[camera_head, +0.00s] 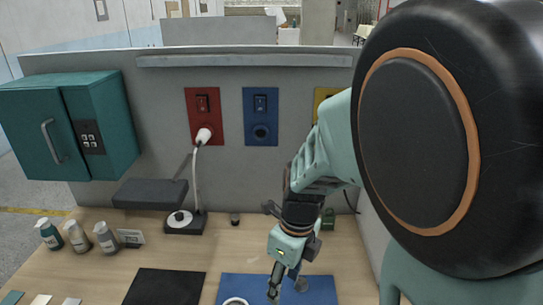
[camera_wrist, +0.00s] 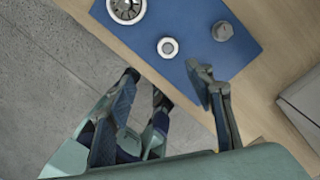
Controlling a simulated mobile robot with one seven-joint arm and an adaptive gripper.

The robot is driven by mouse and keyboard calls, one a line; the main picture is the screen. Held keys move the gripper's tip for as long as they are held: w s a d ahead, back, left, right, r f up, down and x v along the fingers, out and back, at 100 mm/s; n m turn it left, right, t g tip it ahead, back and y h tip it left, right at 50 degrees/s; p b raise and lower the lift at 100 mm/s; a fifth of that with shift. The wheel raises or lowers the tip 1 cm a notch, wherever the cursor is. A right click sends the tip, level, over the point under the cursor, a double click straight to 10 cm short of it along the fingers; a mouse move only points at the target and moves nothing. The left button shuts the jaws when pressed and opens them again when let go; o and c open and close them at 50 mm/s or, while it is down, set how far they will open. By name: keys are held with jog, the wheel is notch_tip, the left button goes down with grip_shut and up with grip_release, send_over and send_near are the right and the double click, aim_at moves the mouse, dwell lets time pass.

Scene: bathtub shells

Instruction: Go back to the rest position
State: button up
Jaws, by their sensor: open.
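My gripper (camera_head: 286,287) points down over the blue mat (camera_head: 322,292) at the front of the table. In the wrist view my gripper (camera_wrist: 167,76) has its fingers spread wide apart with nothing between them. Its fingers show in front of the table edge and the grey floor. The blue mat (camera_wrist: 190,20) carries a round dial (camera_wrist: 126,9), a small white-rimmed disc (camera_wrist: 168,47) and a grey knob (camera_wrist: 222,31), all apart from the fingers. In the head view only part of a round white-rimmed piece (camera_head: 235,301) shows at the bottom edge.
A grey panel (camera_head: 230,75) with red (camera_head: 191,119) and blue (camera_head: 261,132) switch plates stands behind the table. A teal cabinet (camera_head: 100,120) is at left. Bottles (camera_head: 77,236), a lamp-like stand (camera_head: 186,222) and a black mat (camera_head: 163,288) occupy the left side.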

jog(key=s+d+r+n+t, duration=0.2)
jog(key=s+d+r+n, duration=0.2)
jog(key=r+n, duration=0.4)
jog(key=s+d+r+n+t+h, duration=0.1)
jog(key=s+d+r+n+t, duration=0.2)
jog(key=n, duration=1.4)
jog(key=shift+s+d+r+t, duration=0.3)
jog(key=shift+s+d+r, duration=0.25)
jog(key=shift+d+r, duration=1.5)
jog(key=shift+a+r, duration=0.25)
jog(key=shift+a, duration=0.1)
